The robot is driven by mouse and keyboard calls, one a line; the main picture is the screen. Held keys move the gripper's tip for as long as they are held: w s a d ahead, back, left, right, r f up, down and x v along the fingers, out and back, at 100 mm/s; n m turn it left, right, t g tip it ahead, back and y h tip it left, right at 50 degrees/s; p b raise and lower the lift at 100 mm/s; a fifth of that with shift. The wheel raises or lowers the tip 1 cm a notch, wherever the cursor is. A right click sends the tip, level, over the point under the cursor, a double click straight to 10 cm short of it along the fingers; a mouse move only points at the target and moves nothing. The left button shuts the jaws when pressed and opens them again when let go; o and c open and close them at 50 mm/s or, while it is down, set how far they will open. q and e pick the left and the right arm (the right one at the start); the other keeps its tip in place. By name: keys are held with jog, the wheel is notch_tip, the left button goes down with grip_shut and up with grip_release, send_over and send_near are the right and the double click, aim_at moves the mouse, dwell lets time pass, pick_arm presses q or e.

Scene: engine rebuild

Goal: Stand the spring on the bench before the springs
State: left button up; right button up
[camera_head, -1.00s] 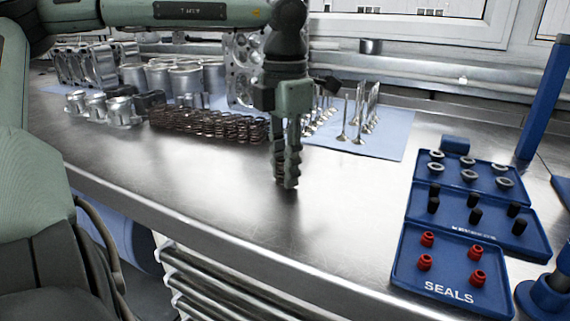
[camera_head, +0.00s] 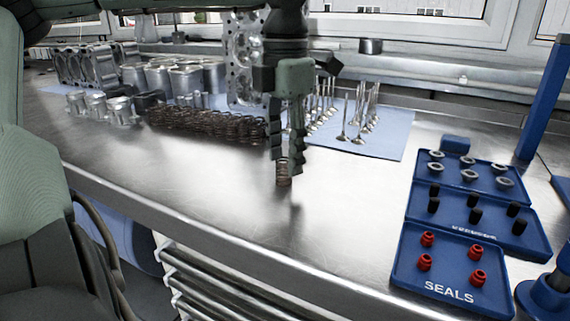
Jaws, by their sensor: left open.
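A single copper-brown spring (camera_head: 284,174) stands upright on the metal bench (camera_head: 200,190), in front of and to the right of the springs (camera_head: 205,123), which stand in close rows. My left gripper (camera_head: 288,162) is open, pointing down, with its fingertips just above and around the top of the single spring. The fingers hide part of the spring's upper end. My right gripper is not in view.
Blue trays with red seals (camera_head: 479,278), black keepers and metal rings lie at the right. Valves (camera_head: 360,115) stand on a pale blue mat (camera_head: 395,145) behind. The bench front is clear.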

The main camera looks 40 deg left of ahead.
pick_arm(q)
notch_tip(320, 180, up, 9)
jog(key=shift+r, duration=0.15)
dwell(0.7)
